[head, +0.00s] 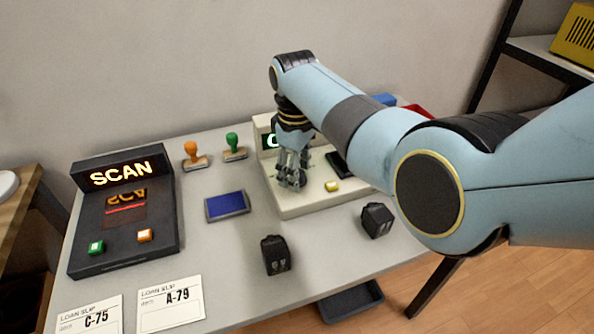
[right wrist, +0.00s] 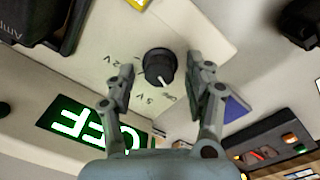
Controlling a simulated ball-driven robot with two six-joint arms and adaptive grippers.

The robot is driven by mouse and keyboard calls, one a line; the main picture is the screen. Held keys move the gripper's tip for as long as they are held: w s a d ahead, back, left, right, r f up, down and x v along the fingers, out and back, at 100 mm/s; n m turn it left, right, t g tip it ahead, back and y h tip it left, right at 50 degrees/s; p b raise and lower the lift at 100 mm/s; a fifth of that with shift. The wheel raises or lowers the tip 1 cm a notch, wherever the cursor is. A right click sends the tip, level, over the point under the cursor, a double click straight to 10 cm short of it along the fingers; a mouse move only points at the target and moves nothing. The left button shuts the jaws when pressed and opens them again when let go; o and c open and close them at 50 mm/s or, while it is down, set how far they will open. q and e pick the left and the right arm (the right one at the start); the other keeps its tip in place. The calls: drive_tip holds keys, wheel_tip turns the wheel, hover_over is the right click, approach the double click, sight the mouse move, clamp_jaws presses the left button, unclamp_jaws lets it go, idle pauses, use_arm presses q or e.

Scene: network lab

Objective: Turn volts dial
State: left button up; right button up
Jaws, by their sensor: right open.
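A cream box (head: 300,207) with a green-lit display (head: 270,140) stands at the back right of the table. The black round volts dial (right wrist: 159,66) with a white pointer mark shows in the right wrist view. Labels reading 2V and 5V sit around it, and the display (right wrist: 85,128) reads OFF upside down there. My right gripper (head: 291,182) points down over the box. It is open, with one finger on each side of the dial; whether they touch it cannot be told. In the head view the gripper hides the dial. My left gripper is out of view.
A black SCAN unit (head: 125,222) stands at the left. Two stamps (head: 195,157) (head: 234,149), a blue pad (head: 227,206), two small black blocks (head: 275,256) (head: 377,220) and loan slips (head: 170,304) lie around. A yellow button (head: 332,186) is on the box.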

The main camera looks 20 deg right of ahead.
clamp_jaws()
idle(0.4)
